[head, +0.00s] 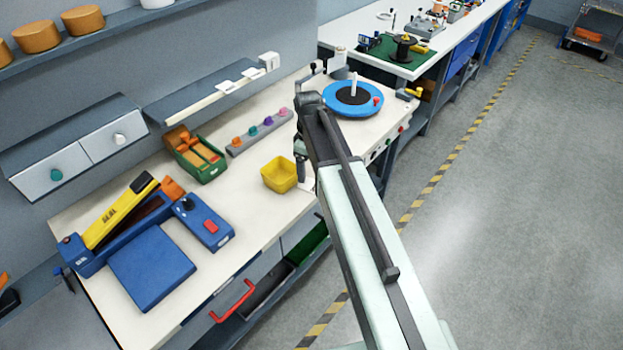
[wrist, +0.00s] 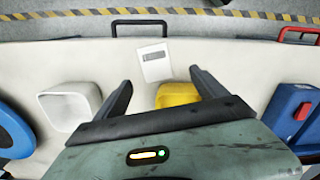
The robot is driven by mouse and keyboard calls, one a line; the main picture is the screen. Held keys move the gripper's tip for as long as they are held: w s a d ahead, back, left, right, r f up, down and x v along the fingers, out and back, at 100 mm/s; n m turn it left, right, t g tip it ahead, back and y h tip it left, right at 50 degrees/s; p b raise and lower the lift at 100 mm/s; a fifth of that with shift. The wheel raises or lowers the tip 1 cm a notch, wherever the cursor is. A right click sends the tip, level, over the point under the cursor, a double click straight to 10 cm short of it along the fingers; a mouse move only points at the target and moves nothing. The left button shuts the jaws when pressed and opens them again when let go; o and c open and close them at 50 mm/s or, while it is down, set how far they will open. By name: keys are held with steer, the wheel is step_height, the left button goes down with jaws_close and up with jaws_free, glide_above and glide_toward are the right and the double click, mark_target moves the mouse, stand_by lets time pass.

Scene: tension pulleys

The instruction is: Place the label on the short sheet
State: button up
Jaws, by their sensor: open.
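A small white rectangular piece (wrist: 157,65) with a thin grey band lies on the pale bench top in the wrist view. I cannot tell whether it is the short sheet, the label, or one on the other. My gripper (wrist: 160,82) is open and empty above the bench, its fingers apart on either side of the view's middle, with the white piece beyond and between them. In the head view my gripper (head: 301,168) hangs just right of the yellow bin (head: 281,174). The white piece cannot be made out there, and my arm hides part of the bench.
The yellow bin also shows between the fingers in the wrist view (wrist: 178,95). A white bin (wrist: 68,104) stands left of them. A blue sealer (head: 150,266), green tape dispenser (head: 196,154) and blue round turntable (head: 368,107) stand on the bench. A black drawer handle (wrist: 140,23) lines the edge.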

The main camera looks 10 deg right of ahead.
mark_target(311, 185)
steer(key=shift+s+f+b, duration=0.1)
steer(key=shift+f+b, duration=0.2)
steer(key=shift+b, duration=0.05)
steer(key=shift+w+d+f+b, duration=0.1)
steer(key=shift+d+f+b, duration=0.05)
steer(key=shift+f+b, duration=0.4)
steer(key=shift+w+d+f+b, duration=0.1)
steer(key=shift+d+f+b, duration=0.05)
steer(key=shift+f+b, duration=0.4)
steer(key=f+b, duration=0.5)
steer(key=shift+w+f, duration=0.15)
steer(key=shift+w, duration=0.05)
steer(key=shift+r, duration=0.2)
steer(key=shift+f, duration=0.1)
steer(key=c, duration=1.5)
step_height(311, 185, up, 8)
steer(key=d+p, duration=0.1)
steer(key=p, duration=0.7)
steer(key=shift+c, duration=0.2)
steer(key=s+d, duration=0.2)
steer(key=d, duration=0.7)
steer(key=s+d, duration=0.2)
steer(key=d, duration=0.7)
steer(key=shift+s+d+f+b, duration=0.3)
steer(key=shift+s+f+b, duration=0.05)
steer(key=shift+f+b, duration=0.05)
